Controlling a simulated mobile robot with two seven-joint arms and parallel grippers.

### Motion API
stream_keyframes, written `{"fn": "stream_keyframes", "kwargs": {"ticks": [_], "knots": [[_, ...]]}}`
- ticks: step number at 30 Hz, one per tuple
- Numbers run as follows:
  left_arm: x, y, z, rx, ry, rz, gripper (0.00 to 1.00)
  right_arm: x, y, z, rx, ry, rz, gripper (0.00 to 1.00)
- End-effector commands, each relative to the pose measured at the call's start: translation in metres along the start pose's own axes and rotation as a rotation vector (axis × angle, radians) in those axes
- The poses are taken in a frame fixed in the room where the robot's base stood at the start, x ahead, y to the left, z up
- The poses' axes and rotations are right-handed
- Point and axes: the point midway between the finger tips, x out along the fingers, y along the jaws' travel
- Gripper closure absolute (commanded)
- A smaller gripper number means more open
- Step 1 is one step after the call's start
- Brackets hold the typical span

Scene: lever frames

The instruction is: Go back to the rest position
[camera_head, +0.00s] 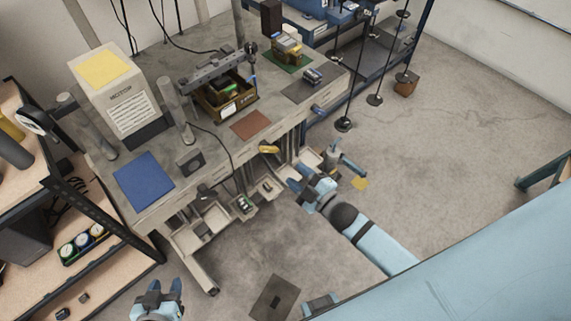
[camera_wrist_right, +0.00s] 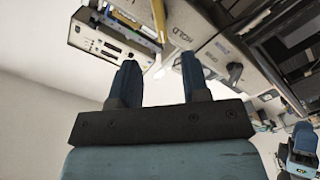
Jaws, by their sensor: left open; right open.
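My right gripper (camera_head: 301,179) is at the front side of the grey workbench (camera_head: 205,65), near its lower trays, with its arm coming in from the lower right. In the right wrist view, the two blue fingers of the right gripper (camera_wrist_right: 158,80) are spread apart with nothing between them. My left gripper (camera_head: 163,288) is low at the bottom left of the head view, in front of the bench over the floor. Its blue fingers stand apart and I see nothing held. Part of its arm is cut off by the frame edge.
The bench carries a blue mat (camera_head: 144,181), a brown crate (camera_head: 222,108), a reddish mat (camera_head: 251,125) and a pale machine (camera_head: 118,92). Small trays (camera_head: 241,205) stick out below its front. A shelf (camera_head: 75,256) stands at left. The floor at right (camera_head: 465,130) is mostly clear.

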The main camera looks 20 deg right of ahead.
Motion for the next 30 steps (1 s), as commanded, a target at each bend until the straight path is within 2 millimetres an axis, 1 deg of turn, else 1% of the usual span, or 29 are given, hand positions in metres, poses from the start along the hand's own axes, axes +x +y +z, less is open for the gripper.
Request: {"fn": "stream_keyframes", "kwargs": {"ticks": [1,6,23,26,29,30], "knots": [[0.001,0.000,0.001,0.000,0.001,0.000,0.57,-0.006,-0.001,0.000,0.000,0.000,-0.001,0.57],[0.001,-0.001,0.000,0.001,0.003,0.000,0.57,-0.015,0.000,0.000,-0.001,0.000,-0.001,0.57],[0.000,-0.003,-0.001,0.002,0.004,-0.004,0.57,-0.017,-0.001,-0.001,0.015,-0.010,-0.004,0.57],[-0.003,-0.003,-0.004,0.002,0.002,-0.004,0.57,-0.033,-0.007,-0.005,0.138,-0.093,-0.036,0.57],[-0.007,-0.003,-0.010,0.004,0.001,-0.007,0.57,-0.061,-0.020,-0.011,0.362,-0.248,-0.087,0.57],[-0.008,-0.004,-0.012,0.004,0.002,-0.008,0.57,-0.074,-0.026,-0.013,0.455,-0.314,-0.105,0.57]]}}
